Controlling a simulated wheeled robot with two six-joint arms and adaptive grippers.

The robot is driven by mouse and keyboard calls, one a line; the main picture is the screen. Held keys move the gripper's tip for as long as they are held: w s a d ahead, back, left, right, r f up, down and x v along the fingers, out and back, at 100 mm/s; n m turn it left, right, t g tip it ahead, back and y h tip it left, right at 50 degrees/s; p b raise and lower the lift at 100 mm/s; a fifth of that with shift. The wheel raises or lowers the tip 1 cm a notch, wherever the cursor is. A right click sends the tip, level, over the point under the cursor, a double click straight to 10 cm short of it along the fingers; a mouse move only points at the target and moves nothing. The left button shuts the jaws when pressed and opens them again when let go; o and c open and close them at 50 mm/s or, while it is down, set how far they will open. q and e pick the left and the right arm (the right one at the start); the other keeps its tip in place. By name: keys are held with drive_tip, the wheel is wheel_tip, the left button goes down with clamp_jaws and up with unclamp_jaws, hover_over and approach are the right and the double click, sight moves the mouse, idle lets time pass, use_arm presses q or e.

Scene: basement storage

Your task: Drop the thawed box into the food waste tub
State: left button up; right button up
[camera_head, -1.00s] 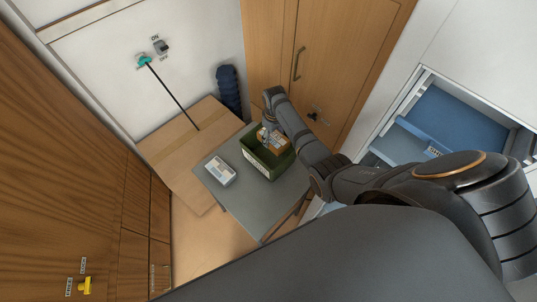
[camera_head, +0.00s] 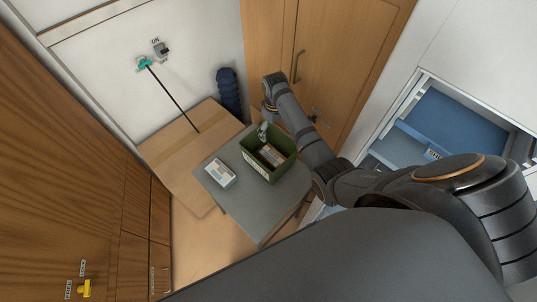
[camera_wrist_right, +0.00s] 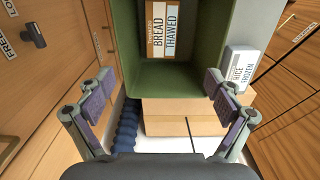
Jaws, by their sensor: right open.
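The bread box marked thawed (camera_head: 270,155) lies inside the green tub (camera_head: 257,172) on the grey table. Its label reads "BREAD THAWED" in the right wrist view (camera_wrist_right: 163,32), where the box is on the tub's floor and partly cut off by the frame edge. My right gripper (camera_head: 264,131) is at the tub's far-side rim, apart from the box. In the right wrist view its fingers (camera_wrist_right: 158,84) are spread wide with nothing between them. My left gripper is not in view.
A white box marked rice, frozen (camera_head: 220,172) lies on the grey table (camera_head: 240,210) left of the tub; it also shows in the wrist view (camera_wrist_right: 241,68). Cardboard boxes (camera_head: 180,150) and a dark blue ribbed object (camera_head: 229,92) stand behind. An open blue drawer (camera_head: 445,120) is right.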

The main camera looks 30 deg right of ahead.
wheel_tip(320, 180, up, 6)
drive_tip(key=shift+f, duration=0.1)
idle(0.7)
